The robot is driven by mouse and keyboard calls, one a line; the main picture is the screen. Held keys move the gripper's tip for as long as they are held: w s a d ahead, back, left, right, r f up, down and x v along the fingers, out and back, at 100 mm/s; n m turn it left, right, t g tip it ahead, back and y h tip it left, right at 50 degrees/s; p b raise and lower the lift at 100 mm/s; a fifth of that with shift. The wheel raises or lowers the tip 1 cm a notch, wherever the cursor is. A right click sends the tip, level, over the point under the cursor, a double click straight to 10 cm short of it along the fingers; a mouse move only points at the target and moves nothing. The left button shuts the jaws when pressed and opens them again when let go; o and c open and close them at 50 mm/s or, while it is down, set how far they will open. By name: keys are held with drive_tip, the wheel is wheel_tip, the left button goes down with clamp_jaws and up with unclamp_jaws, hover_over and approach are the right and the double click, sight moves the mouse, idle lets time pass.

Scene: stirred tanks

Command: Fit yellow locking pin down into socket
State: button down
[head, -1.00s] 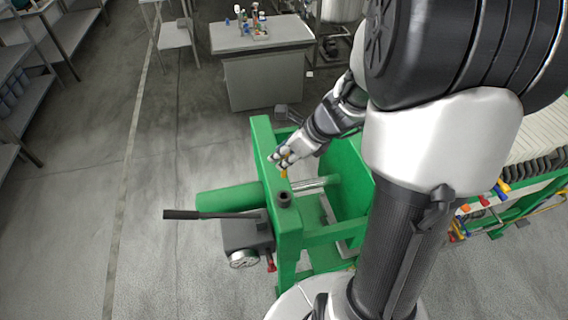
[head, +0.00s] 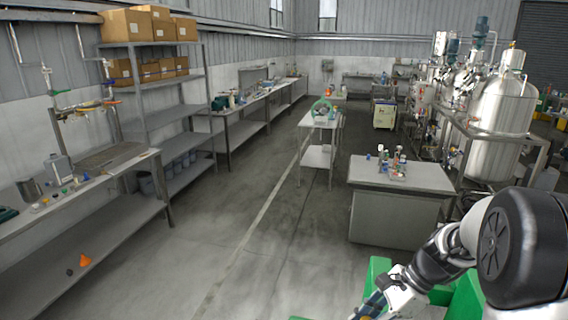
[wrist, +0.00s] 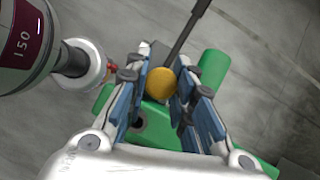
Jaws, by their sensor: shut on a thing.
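The yellow locking pin (wrist: 160,84) shows in the wrist view as a round yellow head between the two blue-padded fingers of my gripper (wrist: 161,90). My gripper is shut on it, above the green machine (wrist: 158,128). The head hides the rest of the pin, so its tip cannot be seen. A dark round opening (wrist: 138,123) shows in the green metal beside the left finger; I cannot tell whether it is the socket. In the head view my gripper (head: 376,304) is at the bottom edge, partly cut off, and the socket is out of frame.
A black lever (wrist: 188,32) and a green cylinder (wrist: 212,72) lie beyond the fingers in the wrist view. In the head view a grey cabinet (head: 395,215) stands behind the machine, a shelf rack (head: 165,85) at left and steel tanks (head: 500,105) at right.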

drive_tip(key=a+f+n+g+h+b, duration=0.2)
drive_tip(key=f+n+g+h+b, duration=0.1)
drive_tip(key=f+n, duration=0.4)
drive_tip(key=s+a+f+n+g+h+b, duration=0.1)
drive_tip(key=a+f+n+g+h+b, duration=0.1)
drive_tip(key=f+n, duration=0.6)
drive_tip(key=n+g+h+b, duration=0.1)
drive_tip(key=n+b, duration=0.1)
drive_tip(key=shift+s+a+n+h, duration=0.25)
drive_tip(key=shift+a+n+h, duration=0.05)
drive_tip(key=shift+a+n, duration=0.1)
drive_tip(key=shift+r, duration=0.15)
